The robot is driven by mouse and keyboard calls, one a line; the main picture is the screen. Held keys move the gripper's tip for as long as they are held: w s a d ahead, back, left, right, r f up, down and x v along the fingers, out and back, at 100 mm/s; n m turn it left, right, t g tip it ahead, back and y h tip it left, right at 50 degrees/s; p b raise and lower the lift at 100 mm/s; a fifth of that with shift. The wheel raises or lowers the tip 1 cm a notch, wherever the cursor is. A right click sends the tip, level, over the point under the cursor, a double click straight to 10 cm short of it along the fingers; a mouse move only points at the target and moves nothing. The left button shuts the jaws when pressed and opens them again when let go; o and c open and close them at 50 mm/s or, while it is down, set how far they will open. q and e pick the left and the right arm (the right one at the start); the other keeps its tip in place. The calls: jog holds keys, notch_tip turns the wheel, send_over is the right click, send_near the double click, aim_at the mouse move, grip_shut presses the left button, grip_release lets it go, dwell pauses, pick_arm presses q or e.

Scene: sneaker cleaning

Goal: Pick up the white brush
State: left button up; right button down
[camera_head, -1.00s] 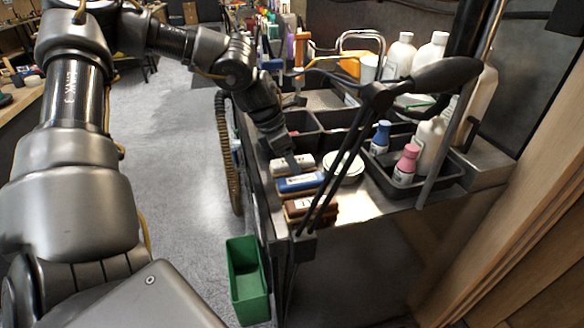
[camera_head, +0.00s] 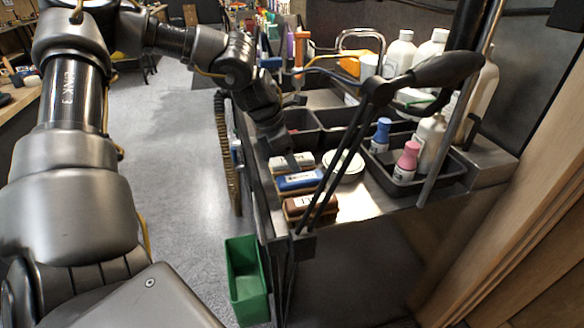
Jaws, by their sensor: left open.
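The white brush (camera_head: 303,160) lies on the cart's top, behind a blue brush (camera_head: 299,181) and a brown brush (camera_head: 309,205), the three in a row near the cart's left edge. My left gripper (camera_head: 291,160) points down at the white brush from behind and above, with a fingertip over or against it. Its jaws are open, though the arm hides much of them, and I cannot tell whether they touch the brush. My right gripper is not in view.
A round white tin (camera_head: 345,166) sits just right of the brushes. Dark bins (camera_head: 300,137) stand behind. A black tray (camera_head: 449,181) holds bottles at right. Thin black rods cross in front of the brushes. A green bin (camera_head: 247,281) hangs at the cart's left front.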

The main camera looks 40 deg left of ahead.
pick_arm(q)
jog(key=c, duration=0.9)
jog(key=shift+r, duration=0.1)
jog(key=shift+c, duration=0.2)
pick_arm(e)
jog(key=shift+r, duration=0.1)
pick_arm(q)
jog(key=shift+r+p, duration=0.15)
jog(key=shift+p, duration=0.25)
jog(key=shift+r+p, duration=0.35)
jog(key=shift+p, duration=0.25)
jog(key=shift+w+r+b, duration=0.1)
jog(key=shift+r+b, duration=0.45)
jog(key=shift+r, duration=0.05)
notch_tip(320, 180, up, 8)
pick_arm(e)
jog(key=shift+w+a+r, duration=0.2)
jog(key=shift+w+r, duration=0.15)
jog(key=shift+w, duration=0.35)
pick_arm(q)
jog(key=shift+r, duration=0.1)
